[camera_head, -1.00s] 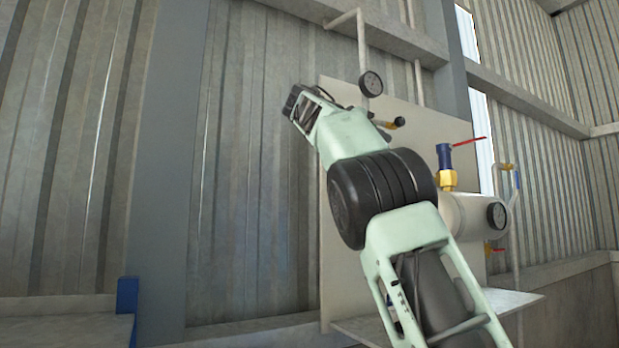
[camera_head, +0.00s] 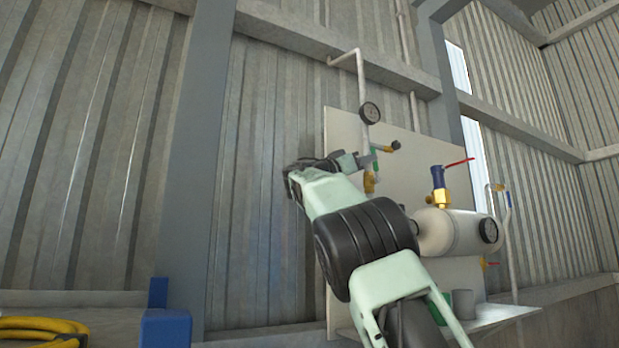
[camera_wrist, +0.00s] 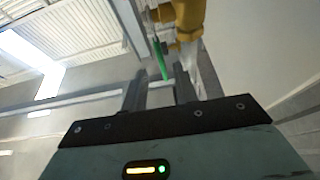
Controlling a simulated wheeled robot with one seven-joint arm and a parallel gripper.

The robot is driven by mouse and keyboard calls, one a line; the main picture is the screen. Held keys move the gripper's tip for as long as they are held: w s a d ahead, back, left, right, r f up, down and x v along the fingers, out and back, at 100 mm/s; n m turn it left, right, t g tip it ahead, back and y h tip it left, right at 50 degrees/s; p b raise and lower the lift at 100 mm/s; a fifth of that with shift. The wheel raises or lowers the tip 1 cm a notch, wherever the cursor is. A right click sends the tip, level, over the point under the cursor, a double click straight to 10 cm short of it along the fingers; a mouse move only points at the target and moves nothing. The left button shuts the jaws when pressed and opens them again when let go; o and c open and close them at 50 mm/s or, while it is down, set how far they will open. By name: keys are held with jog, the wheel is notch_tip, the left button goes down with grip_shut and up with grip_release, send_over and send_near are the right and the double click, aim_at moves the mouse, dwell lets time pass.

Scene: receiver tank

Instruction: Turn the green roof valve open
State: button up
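The green valve handle (camera_wrist: 160,60) shows in the wrist view as a thin green lever beside the brass valve body (camera_wrist: 187,18). In the head view, a small green part (camera_head: 376,157) of the handle shows above the brass body (camera_head: 370,182), on the thin pipe below the upper gauge. My gripper (camera_wrist: 160,88) is open and empty, its two fingers apart. In the wrist view the handle's lower end appears in line with the gap between the fingers; I cannot tell whether it touches either. In the head view my gripper (camera_head: 362,160) is close beside the valve, partly covering it.
A round gauge (camera_head: 370,113) sits above the valve. A white tank (camera_head: 455,232) with a blue and brass fitting (camera_head: 439,187) and red lever (camera_head: 459,163) stands right. The back panel (camera_head: 410,150) is close behind. Yellow hose (camera_head: 40,330) lies lower left.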

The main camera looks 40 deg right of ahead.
jog(key=b+v, duration=0.7)
jog(key=v, duration=0.9)
jog(key=shift+w+f, duration=0.15)
jog(key=shift+c, duration=0.3)
